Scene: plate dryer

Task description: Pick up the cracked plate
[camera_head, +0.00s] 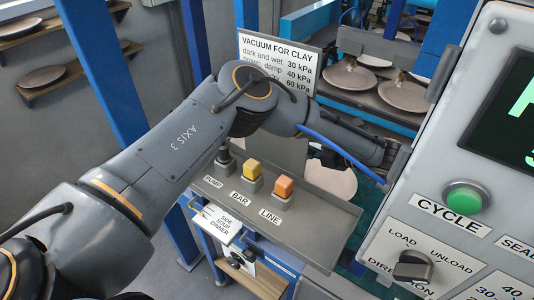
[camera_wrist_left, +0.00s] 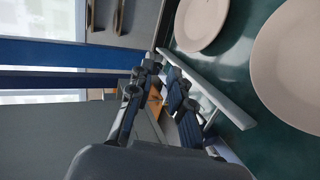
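A pale clay plate (camera_head: 340,184) shows partly below my left forearm in the head view; the arm and the control panel hide the rest. The left wrist view shows two pale round plates on a dark green surface, a smaller one (camera_wrist_left: 200,22) at the top and a larger one (camera_wrist_left: 290,62) cut by the right edge. I see no clear crack on any of them. My left gripper (camera_wrist_left: 161,70) is open and empty, its fingers left of both plates in the wrist view. My right gripper is out of view.
A control panel with a green CYCLE button (camera_head: 463,198) stands at the right, close to my left wrist. Several plates (camera_head: 403,95) rest on the rack behind. A light bar (camera_wrist_left: 222,102) runs beside the fingers.

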